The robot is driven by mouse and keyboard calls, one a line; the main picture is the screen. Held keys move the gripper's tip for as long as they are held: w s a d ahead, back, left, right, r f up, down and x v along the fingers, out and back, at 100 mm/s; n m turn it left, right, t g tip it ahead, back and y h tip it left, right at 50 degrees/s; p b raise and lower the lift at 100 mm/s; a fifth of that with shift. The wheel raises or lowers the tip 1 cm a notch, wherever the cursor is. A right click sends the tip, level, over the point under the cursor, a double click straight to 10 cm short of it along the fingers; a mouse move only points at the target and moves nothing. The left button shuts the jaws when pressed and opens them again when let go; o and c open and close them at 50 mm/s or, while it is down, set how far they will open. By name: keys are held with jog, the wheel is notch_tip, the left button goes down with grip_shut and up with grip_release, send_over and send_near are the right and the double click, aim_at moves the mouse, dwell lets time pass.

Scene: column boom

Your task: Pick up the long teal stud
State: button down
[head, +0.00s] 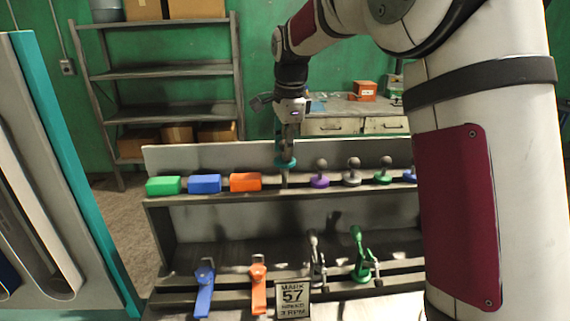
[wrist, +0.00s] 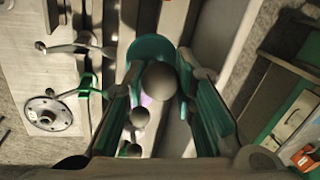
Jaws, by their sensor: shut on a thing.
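The long teal stud shows in the head view as a teal disc (head: 285,163) on the upper shelf of the rack, left of the purple stud. A grey stem runs down below the disc to the shelf; I cannot tell if its lower end is seated or clear. My gripper (head: 288,148) points down at it from above. In the wrist view, the stud's grey ball (wrist: 160,81) and teal disc (wrist: 147,47) lie between the fingers of my gripper (wrist: 162,88), which is shut on the stud.
A purple stud (head: 320,181), a grey stud (head: 352,179) and a green stud (head: 383,177) stand to the right. Green (head: 163,186), blue (head: 204,184) and orange (head: 245,182) blocks sit to the left. Several levers line the lower shelf. A teal-edged panel (head: 65,170) stands at left.

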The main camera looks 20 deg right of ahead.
notch_tip(320, 180, up, 11)
jog(key=shift+r+b, duration=0.15)
jog(key=shift+b, duration=0.45)
